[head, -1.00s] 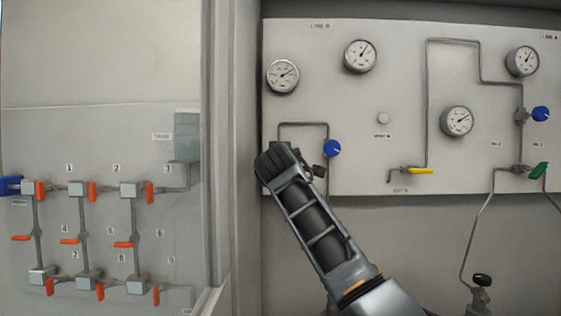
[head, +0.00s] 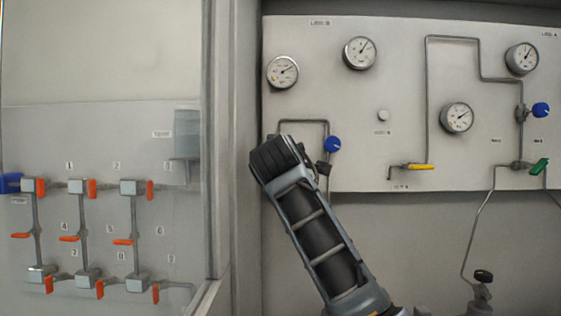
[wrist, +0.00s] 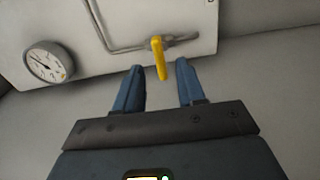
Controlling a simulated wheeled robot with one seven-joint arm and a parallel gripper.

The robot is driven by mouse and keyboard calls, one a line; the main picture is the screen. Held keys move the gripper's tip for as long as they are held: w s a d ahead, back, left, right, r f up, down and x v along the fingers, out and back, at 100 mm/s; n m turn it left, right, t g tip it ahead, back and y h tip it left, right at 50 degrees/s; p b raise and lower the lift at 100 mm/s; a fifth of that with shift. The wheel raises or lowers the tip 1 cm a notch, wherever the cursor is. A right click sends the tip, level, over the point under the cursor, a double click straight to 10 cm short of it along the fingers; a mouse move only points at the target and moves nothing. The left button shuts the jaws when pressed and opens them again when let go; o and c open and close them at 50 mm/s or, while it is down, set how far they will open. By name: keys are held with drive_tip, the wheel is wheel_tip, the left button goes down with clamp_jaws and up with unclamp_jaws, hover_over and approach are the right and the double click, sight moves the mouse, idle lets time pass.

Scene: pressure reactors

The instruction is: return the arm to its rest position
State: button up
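My arm (head: 318,235) rises from the bottom of the head view, leaning to the left in front of the panel. My gripper (wrist: 160,75) cannot be made out in the head view. In the wrist view its two blue fingers are apart, with nothing held between them. A yellow valve handle (wrist: 158,58) shows beyond and between the fingertips in that view. It appears clear of both fingers, though the exact distance is hard to tell. The same yellow handle (head: 420,167) lies level on the panel in the head view.
The white panel (head: 400,100) carries several gauges, pipes, blue knobs (head: 332,145) and a green handle (head: 539,166). My arm's upper end overlaps the panel's lower left. A grey post (head: 245,150) and several orange-handled valves (head: 92,188) are on the left.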

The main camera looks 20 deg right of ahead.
drive_tip(key=shift+s+a, duration=0.15)
drive_tip(key=shift+s, duration=0.4)
